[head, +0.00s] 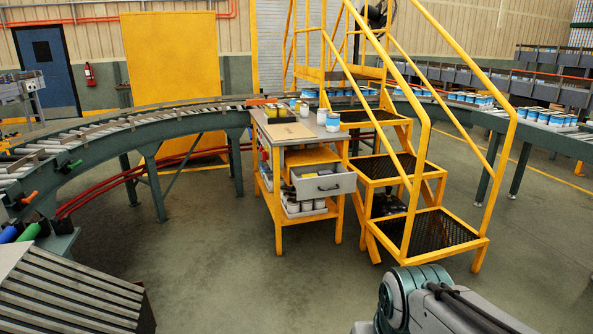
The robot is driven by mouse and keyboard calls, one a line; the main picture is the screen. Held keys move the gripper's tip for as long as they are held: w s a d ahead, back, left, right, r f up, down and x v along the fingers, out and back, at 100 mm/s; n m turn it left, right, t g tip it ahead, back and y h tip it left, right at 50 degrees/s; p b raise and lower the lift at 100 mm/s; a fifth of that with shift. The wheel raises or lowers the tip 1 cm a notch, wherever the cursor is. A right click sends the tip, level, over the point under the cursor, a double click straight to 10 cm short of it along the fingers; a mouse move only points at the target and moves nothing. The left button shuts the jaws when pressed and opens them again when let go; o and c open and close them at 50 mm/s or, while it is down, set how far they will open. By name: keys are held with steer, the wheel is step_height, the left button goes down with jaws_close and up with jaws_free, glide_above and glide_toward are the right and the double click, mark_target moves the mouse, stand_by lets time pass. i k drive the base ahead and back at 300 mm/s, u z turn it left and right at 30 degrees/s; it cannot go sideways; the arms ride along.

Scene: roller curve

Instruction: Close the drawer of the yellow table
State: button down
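The yellow table (278,223) stands near the middle of the head view, with a grey top and yellow legs. What lies inside the drawer is hard to make out. Part of my arm shows at the bottom right, well in front of the table. My gripper is not in view.
Yellow steps (420,230) with railings stand close to the table's right side. A curved roller conveyor (110,135) runs behind and to the left. A slatted grey unit (70,295) fills the bottom left. The floor (225,280) before the table is clear.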

mark_target(342, 180)
steer(key=z, duration=0.05)
steer(key=i, duration=1.6)
steer(key=z, duration=0.4)
steer(key=i, duration=2)
steer(key=z, duration=0.2)
